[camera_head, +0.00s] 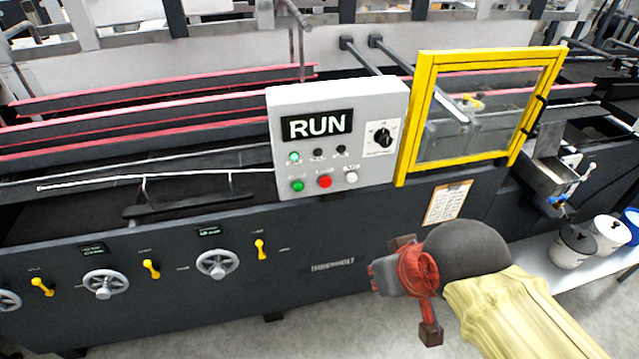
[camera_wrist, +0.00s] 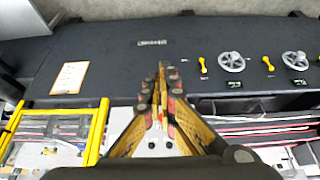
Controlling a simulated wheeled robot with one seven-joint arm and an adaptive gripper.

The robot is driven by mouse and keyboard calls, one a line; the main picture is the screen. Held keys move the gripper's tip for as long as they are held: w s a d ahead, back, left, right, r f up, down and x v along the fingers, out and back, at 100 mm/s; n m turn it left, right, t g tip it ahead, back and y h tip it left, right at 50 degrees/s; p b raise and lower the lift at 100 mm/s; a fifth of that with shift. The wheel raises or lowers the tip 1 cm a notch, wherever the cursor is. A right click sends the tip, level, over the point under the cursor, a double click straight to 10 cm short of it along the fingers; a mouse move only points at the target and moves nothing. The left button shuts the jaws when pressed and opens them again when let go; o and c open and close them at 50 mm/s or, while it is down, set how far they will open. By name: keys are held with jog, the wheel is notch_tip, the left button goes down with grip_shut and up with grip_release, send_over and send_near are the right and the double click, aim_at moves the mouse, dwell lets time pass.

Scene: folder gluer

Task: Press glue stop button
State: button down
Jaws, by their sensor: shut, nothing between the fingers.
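A light grey control box (camera_head: 337,138) stands on the machine's front edge, with a black display (camera_head: 317,125) reading RUN. Below it are a lit green lamp (camera_head: 294,157) and two dark lamps. The bottom row has a green button (camera_head: 298,186), a red button (camera_head: 325,181) and a white button (camera_head: 351,177); their labels are too small to read. A black rotary knob (camera_head: 382,138) is at the right. My gripper (camera_head: 384,277) is shut and empty, below and right of the box, apart from it. In the wrist view, its closed fingertips (camera_wrist: 163,69) partly hide the pale box behind them.
A yellow-framed clear guard (camera_head: 408,135) stands right beside the box. A clipboard (camera_head: 447,203) hangs on the dark front panel. Handwheels (camera_head: 217,264) and yellow levers (camera_head: 260,249) stick out at lower left. Tubs (camera_head: 573,246) stand on a bench at right.

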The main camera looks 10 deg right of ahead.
aim_at(326, 183)
jog(key=shift+a, duration=0.1)
jog(key=w+a+f+m+g+y+p, duration=0.2)
jog(key=w+a+m+y+p, duration=0.75)
jog(key=w+m+p, duration=0.5)
jog(key=w+d+f+m+t+h+p, duration=0.2)
jog(key=w+d+f+m+t+p, duration=0.4)
jog(key=m, duration=1)
jog(key=w+d+f+p, duration=0.1)
jog(key=w+d+f, duration=0.2)
jog(key=d+f, duration=0.1)
jog(key=shift+w+d+m, duration=0.25)
jog(key=shift+m, duration=0.1)
jog(key=shift+w, duration=0.1)
jog(key=w, duration=0.8)
jog(key=shift+w+b, duration=0.3)
jog(key=shift+b, duration=0.1)
